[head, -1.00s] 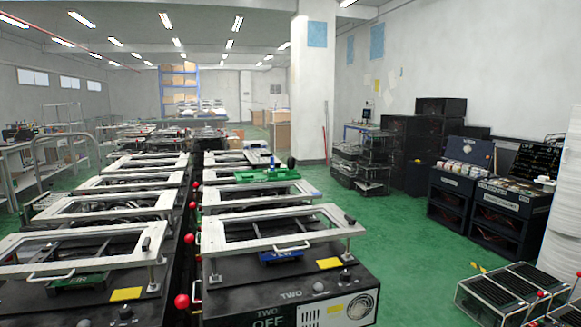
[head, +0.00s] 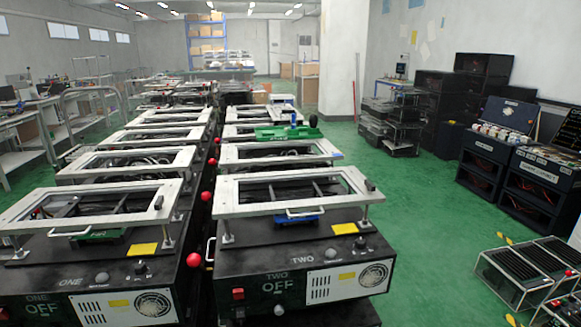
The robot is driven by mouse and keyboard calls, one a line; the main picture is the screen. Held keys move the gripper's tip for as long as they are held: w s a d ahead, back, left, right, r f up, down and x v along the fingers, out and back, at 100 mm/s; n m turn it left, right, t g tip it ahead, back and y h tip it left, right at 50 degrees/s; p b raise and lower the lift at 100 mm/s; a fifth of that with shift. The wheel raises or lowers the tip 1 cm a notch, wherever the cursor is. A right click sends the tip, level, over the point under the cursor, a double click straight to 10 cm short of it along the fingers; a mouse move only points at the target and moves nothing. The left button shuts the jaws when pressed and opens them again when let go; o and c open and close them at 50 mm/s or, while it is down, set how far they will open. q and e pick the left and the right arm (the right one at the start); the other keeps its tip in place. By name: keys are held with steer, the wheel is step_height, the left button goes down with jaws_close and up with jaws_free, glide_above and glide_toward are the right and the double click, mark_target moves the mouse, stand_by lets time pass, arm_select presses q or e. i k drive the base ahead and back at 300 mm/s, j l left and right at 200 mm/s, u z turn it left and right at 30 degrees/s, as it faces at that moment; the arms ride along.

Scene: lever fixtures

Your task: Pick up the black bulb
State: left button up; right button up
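I cannot pick out a black bulb for certain in the head view. Small dark knobs stand on the fixture tops: one on the box marked TWO (head: 360,243) and one on the box marked ONE (head: 140,267). Both boxes are black with pale rectangular frames raised on posts above them, and both read OFF. Round red balls, such as the near one (head: 193,260), stick out in the gap between the two rows. Neither of my grippers is in view.
Two rows of similar fixtures run away from me, with a narrow gap between them. Open green floor (head: 420,240) lies to the right. A low rack (head: 530,270) stands at the lower right, and dark cabinets (head: 485,160) stand by the right wall. Workbenches line the left.

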mark_target(313, 120)
steer(key=i+l+z, duration=0.2)
steer(key=z, duration=0.2)
steer(key=i+l+z, duration=0.25)
steer(key=z, duration=0.15)
steer(key=i+l+z, duration=0.25)
steer(key=z, duration=0.15)
steer(key=i+z, duration=0.25)
steer(key=z, duration=0.15)
steer(key=i+l, duration=0.2)
steer(key=i, duration=0.25)
steer(key=i+l+z, duration=0.15)
steer(key=i, duration=0.35)
steer(key=i+l, duration=0.25)
steer(key=i, duration=0.2)
steer(key=i+j+u, duration=0.15)
steer(key=u, duration=0.25)
steer(key=i+u, duration=0.8)
steer(key=i+l+u, duration=0.1)
steer(key=u, duration=0.35)
steer(key=i, duration=0.05)
